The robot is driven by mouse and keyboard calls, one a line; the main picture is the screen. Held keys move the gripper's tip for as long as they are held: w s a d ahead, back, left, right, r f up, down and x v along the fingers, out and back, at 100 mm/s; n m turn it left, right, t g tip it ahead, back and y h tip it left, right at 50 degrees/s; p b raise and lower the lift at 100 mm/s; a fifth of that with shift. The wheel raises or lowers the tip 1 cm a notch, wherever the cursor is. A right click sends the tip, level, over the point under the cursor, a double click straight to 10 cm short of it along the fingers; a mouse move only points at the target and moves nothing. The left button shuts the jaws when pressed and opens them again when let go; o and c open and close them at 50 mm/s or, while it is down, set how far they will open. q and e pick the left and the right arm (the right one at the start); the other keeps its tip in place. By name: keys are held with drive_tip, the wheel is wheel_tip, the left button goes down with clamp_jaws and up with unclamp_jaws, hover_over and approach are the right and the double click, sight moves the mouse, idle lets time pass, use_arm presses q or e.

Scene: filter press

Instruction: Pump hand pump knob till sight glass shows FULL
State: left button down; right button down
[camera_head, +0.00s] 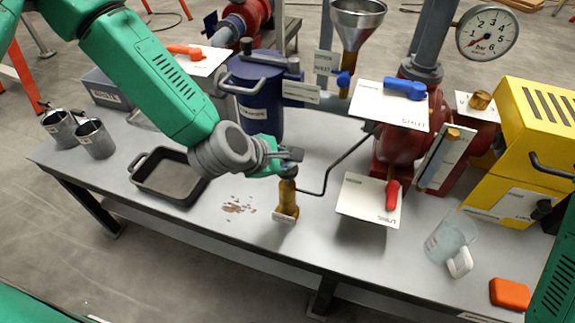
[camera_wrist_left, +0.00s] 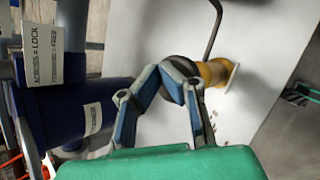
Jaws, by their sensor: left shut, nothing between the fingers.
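The hand pump (camera_head: 286,200) is a small upright brass cylinder on a light base plate near the table's front, with a dark knob on top. My left gripper (camera_head: 292,156) is right above the knob, fingertips together and empty; I cannot tell whether they touch it. In the left wrist view the closed fingers (camera_wrist_left: 166,78) overlap the dark round knob (camera_wrist_left: 181,68), with the brass pump body (camera_wrist_left: 216,72) behind. A narrow upright gauge with brass end fittings, likely the sight glass (camera_head: 436,160), stands by the red pump; its level is unreadable. My right gripper is out of view.
A thin bent pipe (camera_head: 335,163) runs from the hand pump toward the red body. A black tray (camera_head: 165,177), blue pot (camera_head: 257,100), red lever plate (camera_head: 368,200), clear jug (camera_head: 450,238) and orange block (camera_head: 510,294) stand around. Brown spots mark the table beside the pump.

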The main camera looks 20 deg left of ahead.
use_arm(q)
drive_tip(key=shift+f+b, duration=1.1)
drive_tip(key=shift+f, duration=0.55)
idle(1.0)
drive_tip(key=shift+r, duration=0.15)
drive_tip(key=shift+r+p, duration=2)
drive_tip(key=shift+r, duration=0.25)
wheel_tip(320, 180, up, 5)
drive_tip(key=p, duration=0.4)
drive_tip(key=shift+r, duration=0.1)
idle(2.0)
